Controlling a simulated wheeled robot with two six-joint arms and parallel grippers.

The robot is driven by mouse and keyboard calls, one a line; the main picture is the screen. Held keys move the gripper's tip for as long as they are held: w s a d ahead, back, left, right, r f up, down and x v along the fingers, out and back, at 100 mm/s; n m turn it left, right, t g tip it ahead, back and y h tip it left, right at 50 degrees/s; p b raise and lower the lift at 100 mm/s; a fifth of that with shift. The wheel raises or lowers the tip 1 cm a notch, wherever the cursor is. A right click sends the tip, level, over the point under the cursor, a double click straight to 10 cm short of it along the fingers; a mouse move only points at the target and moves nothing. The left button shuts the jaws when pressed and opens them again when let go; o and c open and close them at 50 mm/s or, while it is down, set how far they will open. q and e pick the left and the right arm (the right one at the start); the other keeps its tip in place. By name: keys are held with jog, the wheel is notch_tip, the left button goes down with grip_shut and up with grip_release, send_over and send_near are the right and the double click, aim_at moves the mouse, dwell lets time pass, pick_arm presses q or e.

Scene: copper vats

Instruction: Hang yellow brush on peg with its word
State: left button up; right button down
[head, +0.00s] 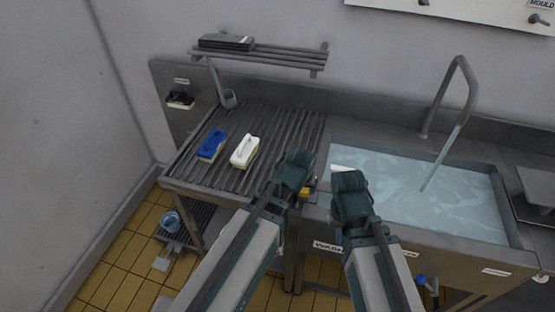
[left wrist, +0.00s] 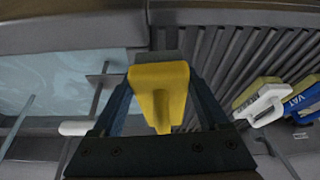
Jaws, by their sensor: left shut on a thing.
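The yellow brush (left wrist: 160,88) is between the fingers of my left gripper (left wrist: 165,108) in the left wrist view. In the head view only a small yellow part of the brush (head: 306,191) shows beside my left gripper (head: 296,170), at the sink's left front. Its word is not visible. My right gripper (head: 350,186) is over the sink's front edge; its fingers are hidden, so I cannot tell its opening. A pale wall board (head: 465,10) carries dark pegs, one (head: 540,19) below a "MOULD" label (head: 541,4); the rest of the board is cut off.
A blue brush (head: 212,146) and a white brush (head: 245,151) lie on the ribbed drainboard (head: 285,130). The water-filled sink (head: 400,180) has a tall curved tap (head: 462,90). A slatted shelf (head: 270,57) is on the wall. A white thing (head: 341,168) shows near my right gripper.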

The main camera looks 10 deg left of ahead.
pick_arm(q)
jog(key=shift+w, duration=0.4)
pick_arm(e)
jog(key=shift+w, duration=0.35)
pick_arm(q)
jog(key=shift+s+r, duration=0.1)
